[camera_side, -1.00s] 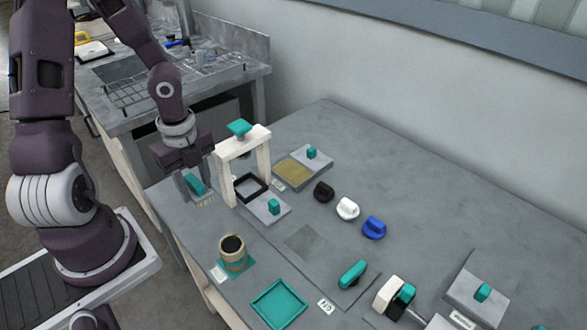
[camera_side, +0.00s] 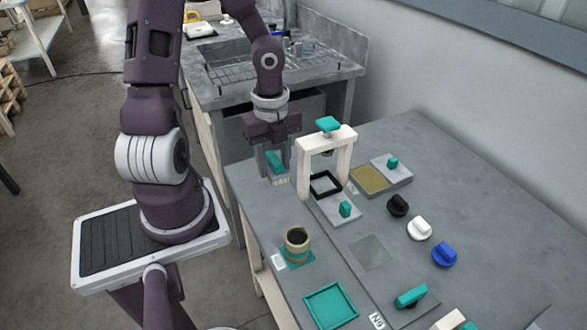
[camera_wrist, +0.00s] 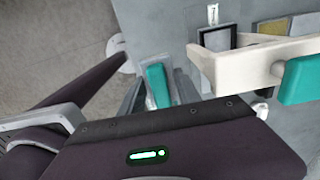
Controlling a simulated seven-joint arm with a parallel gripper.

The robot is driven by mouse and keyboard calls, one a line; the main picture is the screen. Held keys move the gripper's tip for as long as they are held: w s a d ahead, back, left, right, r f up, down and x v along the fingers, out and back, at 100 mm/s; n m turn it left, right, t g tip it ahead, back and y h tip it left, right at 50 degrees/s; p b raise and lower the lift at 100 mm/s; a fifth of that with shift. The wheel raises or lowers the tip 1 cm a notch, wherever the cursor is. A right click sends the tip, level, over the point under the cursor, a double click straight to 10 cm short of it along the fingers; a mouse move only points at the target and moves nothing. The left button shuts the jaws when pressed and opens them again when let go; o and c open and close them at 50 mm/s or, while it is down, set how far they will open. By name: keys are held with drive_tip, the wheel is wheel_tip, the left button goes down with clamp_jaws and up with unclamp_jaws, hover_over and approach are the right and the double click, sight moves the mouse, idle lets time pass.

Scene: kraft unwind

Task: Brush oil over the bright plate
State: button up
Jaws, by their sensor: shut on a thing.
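My gripper (camera_side: 277,168) is at the table's far left corner, left of the white arch-shaped frame. It is shut on a brush with a teal handle (camera_side: 274,160); pale bristles (camera_side: 280,182) show below, close to the table. The handle also shows between the fingers in the wrist view (camera_wrist: 157,84). A tan pot (camera_side: 297,241) with a dark inside, perhaps the oil, stands on a teal mat. A flat grey metallic square (camera_side: 371,253) lies mid-table, and a gold panel (camera_side: 369,178) sits in a grey block at the back. I cannot tell which is the bright plate.
The white frame (camera_side: 303,180) with a teal top stands right beside my gripper, over a black square ring (camera_side: 326,184). Black, white and blue knobs (camera_side: 443,254) stand to the right. A teal tray (camera_side: 331,306) lies in front. The back right is clear.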

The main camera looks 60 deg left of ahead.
wheel_tip(320, 180, up, 16)
hover_over(369, 178)
drive_tip(key=shift+f, duration=12.75)
drive_tip(key=shift+f, duration=0.75)
drive_tip(key=shift+r, duration=0.1)
drive_tip(key=shift+r, duration=2.45)
drive_tip(key=shift+a+r, duration=0.1)
